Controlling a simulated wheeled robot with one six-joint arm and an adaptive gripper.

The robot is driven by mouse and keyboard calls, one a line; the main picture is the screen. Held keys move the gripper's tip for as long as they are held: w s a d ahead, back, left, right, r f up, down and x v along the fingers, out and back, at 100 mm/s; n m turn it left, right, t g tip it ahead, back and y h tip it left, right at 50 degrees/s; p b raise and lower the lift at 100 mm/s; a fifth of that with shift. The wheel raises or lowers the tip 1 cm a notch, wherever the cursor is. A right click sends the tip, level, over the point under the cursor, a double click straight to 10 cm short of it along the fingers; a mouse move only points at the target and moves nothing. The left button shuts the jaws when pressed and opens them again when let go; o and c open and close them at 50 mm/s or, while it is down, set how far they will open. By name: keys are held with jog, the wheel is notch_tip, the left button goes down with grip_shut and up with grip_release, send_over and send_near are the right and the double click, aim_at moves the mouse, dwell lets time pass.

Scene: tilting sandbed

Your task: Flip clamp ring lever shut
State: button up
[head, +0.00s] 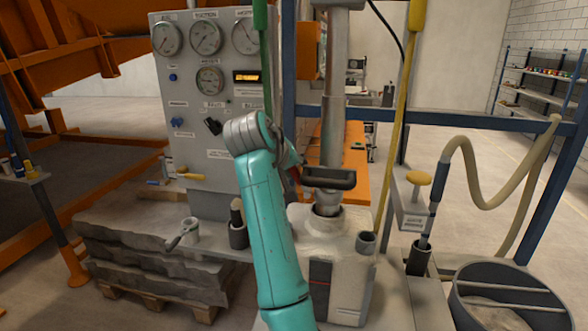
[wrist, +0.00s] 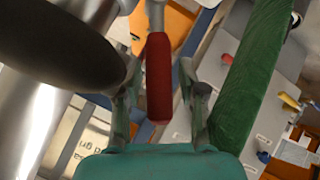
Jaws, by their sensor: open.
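A red lever grip (wrist: 159,75) shows in the wrist view, on the end of a pale metal rod. My gripper (wrist: 160,88) is open, with one finger on each side of the red grip. I cannot tell whether either finger touches it. In the head view my teal arm reaches up in front of the panel, and its wrist hides most of the gripper. The black-handled fitting (head: 329,179) sits on the steel column to the right of my wrist. The clamp ring itself cannot be made out clearly.
A green sleeved pole (wrist: 256,75) stands close right of my gripper in the wrist view. A large dark round part (wrist: 60,45) is close on the left. The gauge panel (head: 208,110) stands behind my arm, and a yellow pole (head: 400,120) is right of the column.

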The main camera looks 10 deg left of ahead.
grip_shut()
